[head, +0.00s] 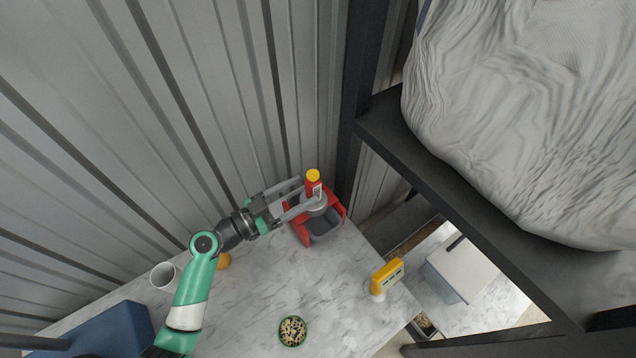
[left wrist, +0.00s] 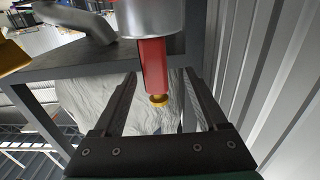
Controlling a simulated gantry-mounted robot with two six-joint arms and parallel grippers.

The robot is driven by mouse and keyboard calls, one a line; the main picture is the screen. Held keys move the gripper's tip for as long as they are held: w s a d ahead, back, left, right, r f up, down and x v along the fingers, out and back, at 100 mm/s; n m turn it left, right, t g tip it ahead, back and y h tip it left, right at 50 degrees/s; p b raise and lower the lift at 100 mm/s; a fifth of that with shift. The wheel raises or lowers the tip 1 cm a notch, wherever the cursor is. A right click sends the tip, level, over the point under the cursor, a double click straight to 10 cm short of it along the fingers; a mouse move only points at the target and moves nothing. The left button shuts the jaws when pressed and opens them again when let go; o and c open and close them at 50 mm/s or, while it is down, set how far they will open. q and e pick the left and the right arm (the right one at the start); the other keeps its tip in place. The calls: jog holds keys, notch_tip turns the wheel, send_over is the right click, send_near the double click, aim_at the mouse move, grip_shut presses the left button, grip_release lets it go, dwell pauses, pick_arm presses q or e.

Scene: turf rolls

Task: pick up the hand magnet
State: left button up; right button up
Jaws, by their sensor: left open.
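The hand magnet (head: 313,188) appears to be the upright piece with a red handle, a yellow knob on top and a silver round base. It stands at the red-and-grey tray (head: 322,224) in the head view; whether it rests in it or beside it I cannot tell. My left gripper (head: 311,193) is open, with its fingers on either side of the handle. In the left wrist view the red handle (left wrist: 153,68) shows between the spread fingers of the gripper (left wrist: 160,88). Contact with the fingers is not clear. My right gripper is not in view.
A yellow device (head: 387,273) stands near the marble table's right edge. A green bowl (head: 293,331) of speckled bits is at the front. A white cup (head: 162,275), an orange item (head: 224,261) and a blue box (head: 112,330) lie left. A corrugated wall (head: 200,110) rises behind.

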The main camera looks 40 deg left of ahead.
aim_at(324, 192)
pick_arm(q)
jog(key=shift+s+d+f, duration=0.2)
jog(key=shift+s+d, duration=0.1)
jog(key=shift+s, duration=0.1)
jog(key=shift+w+d, duration=0.1)
jog(key=shift+w, duration=0.1)
jog(key=shift+w+r, duration=0.15)
jog(key=shift+w, duration=0.45)
jog(key=w, duration=0.4)
jog(key=w+d, duration=0.1)
jog(key=w, duration=0.1)
grip_shut()
dwell(0.4)
